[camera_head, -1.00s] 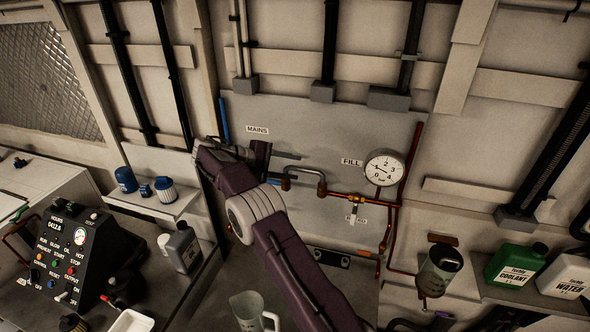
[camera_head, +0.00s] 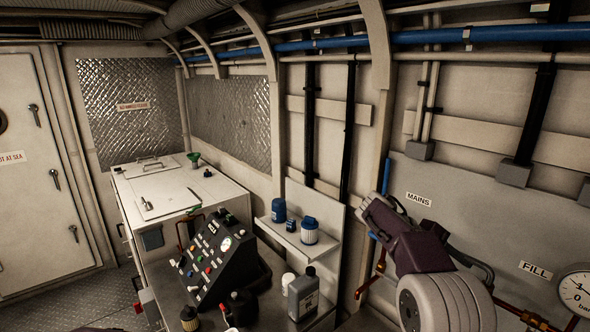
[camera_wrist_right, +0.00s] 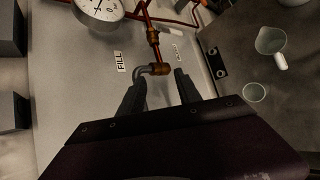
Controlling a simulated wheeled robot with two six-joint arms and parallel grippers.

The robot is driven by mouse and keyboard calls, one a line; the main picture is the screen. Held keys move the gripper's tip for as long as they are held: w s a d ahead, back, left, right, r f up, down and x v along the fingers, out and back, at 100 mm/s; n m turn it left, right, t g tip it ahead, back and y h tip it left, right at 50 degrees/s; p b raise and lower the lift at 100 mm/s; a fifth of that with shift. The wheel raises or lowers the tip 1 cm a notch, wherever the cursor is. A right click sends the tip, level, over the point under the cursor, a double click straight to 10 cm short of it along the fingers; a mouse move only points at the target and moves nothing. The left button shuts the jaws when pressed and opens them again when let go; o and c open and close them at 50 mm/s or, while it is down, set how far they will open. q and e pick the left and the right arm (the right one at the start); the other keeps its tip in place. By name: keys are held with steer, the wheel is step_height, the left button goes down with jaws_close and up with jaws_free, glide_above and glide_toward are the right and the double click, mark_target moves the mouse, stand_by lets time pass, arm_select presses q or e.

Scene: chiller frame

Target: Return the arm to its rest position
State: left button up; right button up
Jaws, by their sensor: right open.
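My left gripper is not in view.
A pressure gauge (camera_head: 577,290) is at the right edge. A control box (camera_head: 217,262) and grey bottle (camera_head: 303,294) stand on the left bench. A wall shelf (camera_head: 300,238) holds blue filters. In the wrist view a clear jug (camera_wrist_right: 271,45) stands on a grey surface.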

steer(key=s+a+f+m+t+y+b, duration=0.1)
steer(key=s+a+f+y, duration=0.2)
steer(key=s+a+f, duration=0.3)
steer(key=s+a+f+m+t+y+b, duration=0.1)
steer(key=s+a+f+y, duration=0.3)
steer(key=f, duration=0.8)
steer(key=s+a+f+m+y+b, duration=0.2)
steer(key=s+a+f+y, duration=0.1)
steer(key=s+a+f, duration=0.5)
step_height(320, 180, down, 2)
steer(key=shift+a+t+y+b, duration=0.3)
steer(key=shift+a+t+y, duration=0.1)
steer(key=shift+a, duration=0.2)
steer(key=shift+s, duration=0.25)
steer(key=shift+c, duration=0.3)
